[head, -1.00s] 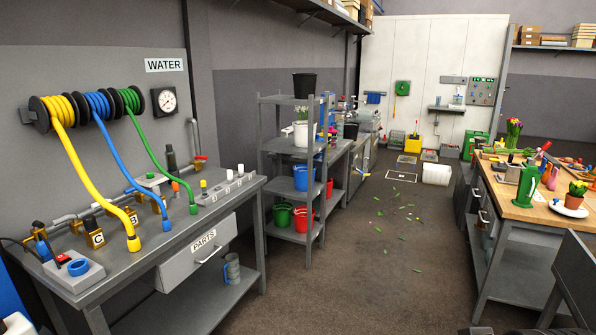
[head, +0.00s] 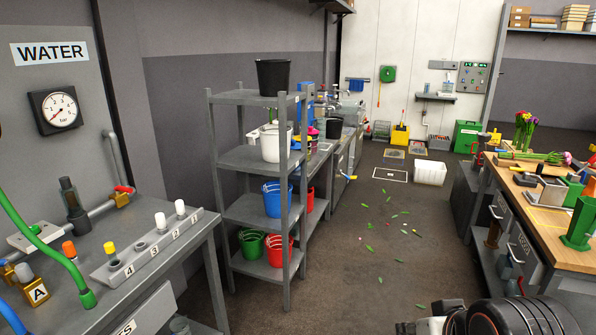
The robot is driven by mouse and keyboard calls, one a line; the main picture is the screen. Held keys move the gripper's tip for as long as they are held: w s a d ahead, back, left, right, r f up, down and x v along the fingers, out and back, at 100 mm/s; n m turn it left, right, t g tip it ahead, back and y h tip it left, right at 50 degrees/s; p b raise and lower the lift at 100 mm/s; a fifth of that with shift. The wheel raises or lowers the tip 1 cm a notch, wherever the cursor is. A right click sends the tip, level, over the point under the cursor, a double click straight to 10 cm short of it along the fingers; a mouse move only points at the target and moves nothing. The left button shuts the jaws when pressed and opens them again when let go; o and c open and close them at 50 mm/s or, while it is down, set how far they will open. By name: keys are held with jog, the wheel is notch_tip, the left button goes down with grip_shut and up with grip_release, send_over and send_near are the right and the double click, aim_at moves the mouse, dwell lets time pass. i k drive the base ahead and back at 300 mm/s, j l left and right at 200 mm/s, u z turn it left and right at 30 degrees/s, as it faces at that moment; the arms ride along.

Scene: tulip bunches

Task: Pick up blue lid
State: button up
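I cannot make out a blue lid in the head view. The blue things I see are a blue bucket (head: 277,198) on a middle shelf of the grey rack, a blue hose end (head: 10,318) at the lower left and a blue upright item (head: 306,102) behind the rack's top. My gripper cannot be made out. Dark rounded parts at the bottom right edge look like my own arm, but their end is cut off.
The grey water bench (head: 150,240) fills the lower left. The grey rack (head: 250,160) holds buckets. A wooden-topped workbench (head: 545,215) with flowers stands at right. The floor between (head: 345,255) is open, with scattered leaves and a white bin (head: 430,173) farther back.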

aim_at(293, 147)
jog(key=i, duration=2.25)
